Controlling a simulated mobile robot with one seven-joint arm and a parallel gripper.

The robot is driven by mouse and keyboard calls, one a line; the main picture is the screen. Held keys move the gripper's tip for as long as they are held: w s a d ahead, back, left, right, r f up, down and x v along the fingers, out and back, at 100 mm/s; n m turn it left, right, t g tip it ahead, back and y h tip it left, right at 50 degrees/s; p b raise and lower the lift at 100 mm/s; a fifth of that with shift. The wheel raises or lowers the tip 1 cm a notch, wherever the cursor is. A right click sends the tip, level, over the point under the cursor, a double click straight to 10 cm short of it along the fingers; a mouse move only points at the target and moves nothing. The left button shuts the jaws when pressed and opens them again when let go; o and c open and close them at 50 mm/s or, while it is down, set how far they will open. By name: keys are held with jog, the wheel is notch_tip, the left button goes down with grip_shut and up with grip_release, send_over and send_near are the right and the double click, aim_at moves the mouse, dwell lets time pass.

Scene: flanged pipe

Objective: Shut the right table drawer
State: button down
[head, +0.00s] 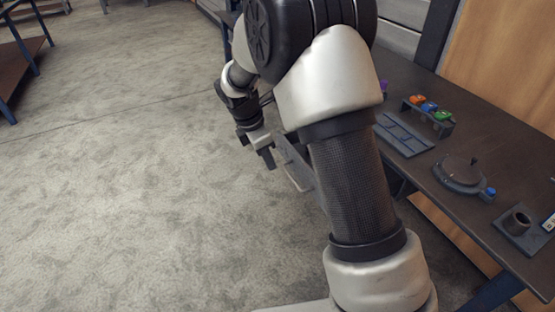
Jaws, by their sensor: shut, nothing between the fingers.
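A grey drawer front (296,160) with a pale bar handle (293,186) shows just left of my arm, on the table's near side. It is the only drawer front I can make out, and my arm hides most of it. I cannot tell how far it stands out. The dark table (480,140) runs along the right. My gripper (268,160) is shut and empty, pointing down over the floor side. It appears just left of the drawer front and above the handle in the picture; I cannot tell whether it touches.
On the table are a rack (428,115) with orange, blue and green pieces, a blue-grey tray (403,135), a round flanged part (461,173) and a plate with a short pipe (518,222). Open concrete floor (130,170) lies left. Another table (18,55) stands far left.

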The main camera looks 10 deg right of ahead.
jog(key=d+b+x, duration=0.1)
jog(key=x, duration=0.5)
jog(key=w+d+r+b+x, duration=0.1)
jog(key=b+x, duration=0.1)
jog(key=x, duration=0.5)
jog(key=shift+w+d+n, duration=0.3)
jog(key=shift+d, duration=0.05)
jog(key=shift+d, duration=0.1)
jog(key=w+d+p, duration=0.1)
jog(key=w+d, duration=0.1)
jog(key=d, duration=0.5)
jog(key=w+d+p, duration=0.2)
jog(key=w+d, duration=0.1)
jog(key=d, duration=0.5)
jog(key=w+d+p, duration=0.1)
jog(key=w+d, duration=0.1)
jog(key=d, duration=0.5)
jog(key=shift+w+d, duration=0.2)
jog(key=shift+d, duration=0.15)
jog(key=shift+d, duration=0.1)
